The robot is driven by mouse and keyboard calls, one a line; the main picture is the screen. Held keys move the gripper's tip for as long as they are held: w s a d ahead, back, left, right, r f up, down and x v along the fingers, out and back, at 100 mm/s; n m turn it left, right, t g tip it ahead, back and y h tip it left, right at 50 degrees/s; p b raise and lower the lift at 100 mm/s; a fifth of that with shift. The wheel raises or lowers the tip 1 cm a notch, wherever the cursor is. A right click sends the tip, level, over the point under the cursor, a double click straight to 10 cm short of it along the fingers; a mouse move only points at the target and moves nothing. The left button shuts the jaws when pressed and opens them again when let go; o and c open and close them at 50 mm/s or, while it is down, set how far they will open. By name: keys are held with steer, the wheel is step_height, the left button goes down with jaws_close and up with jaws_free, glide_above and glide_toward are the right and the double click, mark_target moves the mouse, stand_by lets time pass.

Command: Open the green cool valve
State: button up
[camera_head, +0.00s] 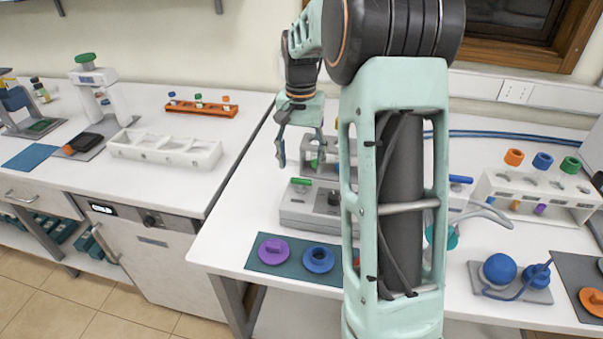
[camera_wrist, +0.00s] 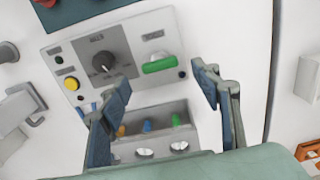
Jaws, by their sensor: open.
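The green cool valve (camera_head: 302,181) is a small green bar handle on the top left of a grey device. In the wrist view, the green valve handle (camera_wrist: 159,65) sits on a light panel beside a black knob (camera_wrist: 103,63). My gripper (camera_head: 300,150) hangs above the device, near the valve. Its fingers are spread and empty. In the wrist view, my gripper (camera_wrist: 161,80) has a fingertip to each side of the green handle, apart from it. The depth between fingertips and handle is hard to judge.
A rack with several coloured tubes (camera_wrist: 148,118) stands close to the panel. A yellow button (camera_wrist: 71,84) is beside the knob. A dark mat (camera_head: 256,266) holds purple and blue round pieces in front. My arm hides part of the table. A white rack (camera_head: 493,208) stands right.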

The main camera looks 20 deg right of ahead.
mark_target(301, 179)
steer(key=shift+f, duration=2.3)
steer(key=c, duration=1.2)
steer(key=shift+o, duration=0.2)
